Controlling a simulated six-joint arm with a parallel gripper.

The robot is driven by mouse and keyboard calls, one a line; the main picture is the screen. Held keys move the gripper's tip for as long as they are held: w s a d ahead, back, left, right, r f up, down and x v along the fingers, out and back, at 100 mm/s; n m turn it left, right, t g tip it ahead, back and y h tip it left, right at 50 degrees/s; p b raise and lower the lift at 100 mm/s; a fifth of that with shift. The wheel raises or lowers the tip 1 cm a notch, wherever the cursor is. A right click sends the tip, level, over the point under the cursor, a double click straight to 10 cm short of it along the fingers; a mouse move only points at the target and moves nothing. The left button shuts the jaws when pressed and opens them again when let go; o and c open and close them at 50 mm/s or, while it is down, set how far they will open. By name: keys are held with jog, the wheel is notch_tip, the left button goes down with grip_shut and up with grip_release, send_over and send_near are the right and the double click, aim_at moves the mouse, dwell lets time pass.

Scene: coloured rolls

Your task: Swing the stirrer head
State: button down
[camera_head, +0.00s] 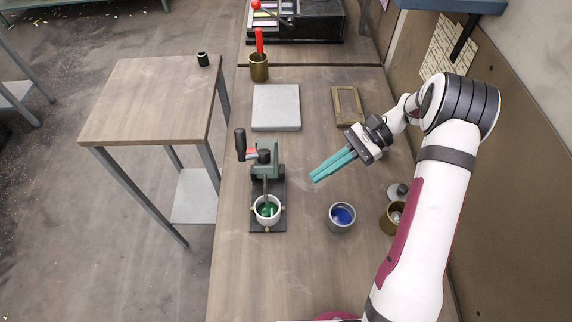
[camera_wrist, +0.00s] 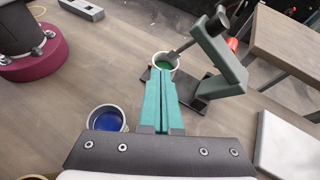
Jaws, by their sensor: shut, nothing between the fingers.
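The stirrer stands on the left part of the wooden bench, with its dark green stirrer head (camera_head: 264,157) above a black base plate. A black handle (camera_head: 240,144) and a red part show at the top of the head. A white cup with green contents (camera_head: 267,210) sits on the base, and the stirring rod reaches down into it. In the wrist view the stirrer head (camera_wrist: 218,62) and the green cup (camera_wrist: 165,66) lie beyond the fingertips. My gripper (camera_head: 315,179) has teal fingers, shut and empty, to the right of the stirrer and apart from it.
A cup with blue contents (camera_head: 342,217) stands right of the stirrer. A brass pot (camera_head: 392,219) stands near my arm. A grey slab (camera_head: 276,107), a brass frame (camera_head: 347,105) and a brass holder (camera_head: 259,68) with a red-handled tool are farther back. Bench space between stirrer and gripper is clear.

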aim_at(259, 170)
jog(key=s+a+f+m+t+y, duration=0.2)
jog(key=a+f+m+t+y, duration=0.15)
jog(key=a+m, duration=0.55)
jog(key=w+r, duration=0.1)
jog(key=w+d+r+m, duration=0.1)
jog(key=r, duration=0.1)
jog(key=shift+h, duration=0.25)
jog(key=shift+w+g, duration=0.1)
jog(key=shift+g, duration=0.25)
